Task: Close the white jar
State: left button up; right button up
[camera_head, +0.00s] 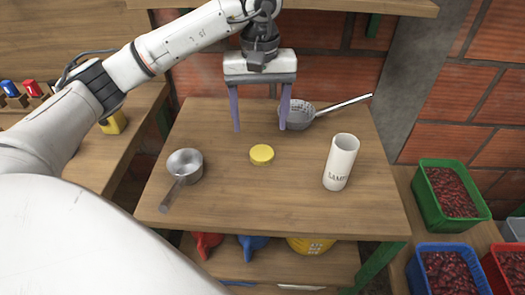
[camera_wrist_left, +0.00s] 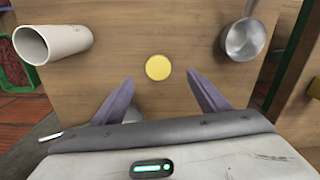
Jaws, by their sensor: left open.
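The white jar (camera_head: 340,163) stands upright and open-topped on the right of the wooden table (camera_head: 240,205); it also shows at the upper left of the left wrist view (camera_wrist_left: 52,42). A round yellow lid (camera_head: 262,154) lies flat near the table's middle, and shows at the centre of the left wrist view (camera_wrist_left: 158,67). My left gripper (camera_head: 260,130) is open and empty, pointing down above the table, behind the lid in the head view. In the left wrist view its fingers (camera_wrist_left: 160,90) are wide apart, with the lid beyond their tips. My right gripper is in neither view.
A metal saucepan (camera_head: 185,164) sits on the left of the table, its handle toward the front. A strainer (camera_head: 298,116) with a long handle lies at the back right. Crates of red berries, one green (camera_head: 448,190), stand to the right. Table around the lid is clear.

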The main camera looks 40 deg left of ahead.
pick_arm(q)
jog(key=shift+f, duration=0.1)
send_over(262, 153)
jog(key=s, duration=0.1)
notch_tip(262, 153, down, 5)
jog(key=shift+d+r, duration=0.1)
jog(key=shift+d, duration=0.05)
jog(key=f, duration=0.3)
jog(key=w+f, duration=0.1)
jog(key=f, duration=0.1)
jog(key=shift+a+f+p, duration=0.15)
jog(key=shift+a+p, duration=0.05)
jog(key=shift+p, duration=0.15)
jog(key=c, duration=1.1)
